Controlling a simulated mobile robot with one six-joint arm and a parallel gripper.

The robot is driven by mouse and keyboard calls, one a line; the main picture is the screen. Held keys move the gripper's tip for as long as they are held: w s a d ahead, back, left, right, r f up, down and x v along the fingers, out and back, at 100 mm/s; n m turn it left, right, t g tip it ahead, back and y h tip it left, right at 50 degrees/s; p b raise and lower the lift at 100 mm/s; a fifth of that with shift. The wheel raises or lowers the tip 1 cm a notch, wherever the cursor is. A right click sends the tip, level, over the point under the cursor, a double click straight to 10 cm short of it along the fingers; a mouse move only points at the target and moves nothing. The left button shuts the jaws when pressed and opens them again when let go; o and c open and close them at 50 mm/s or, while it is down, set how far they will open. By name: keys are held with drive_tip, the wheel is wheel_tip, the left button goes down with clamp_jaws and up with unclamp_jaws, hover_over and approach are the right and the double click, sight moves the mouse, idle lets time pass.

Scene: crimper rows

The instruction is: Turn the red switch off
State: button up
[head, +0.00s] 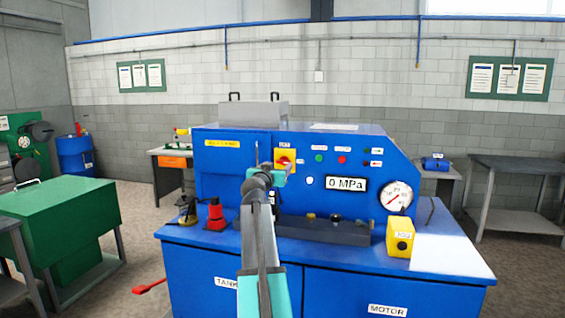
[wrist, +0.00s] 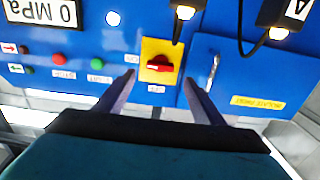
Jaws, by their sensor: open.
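The red switch (head: 285,161) is a rotary knob on a yellow plate on the blue machine's front panel. In the wrist view the red switch (wrist: 159,67) lies between and just beyond my fingertips, with its handle roughly horizontal. A small label (head: 285,145) that seems to read OFF is above the plate. My gripper (head: 275,166) is in front of the plate and partly covers it in the head view. In the wrist view my gripper (wrist: 159,80) is open, one finger each side of the switch; I cannot tell whether either touches it.
Green (head: 319,158) and red (head: 342,160) buttons sit to the right of the switch, near a 0 MPa display (head: 346,184) and a dial gauge (head: 397,195). A yellow box (head: 400,237) and a red bottle-like object (head: 216,215) stand on the machine's ledge.

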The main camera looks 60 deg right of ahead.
sight(282, 162)
drive_tip(key=shift+p+x, duration=0.95)
drive_tip(key=shift+x, duration=2.5)
drive_tip(key=c, duration=1)
drive_tip(key=shift+c, duration=0.2)
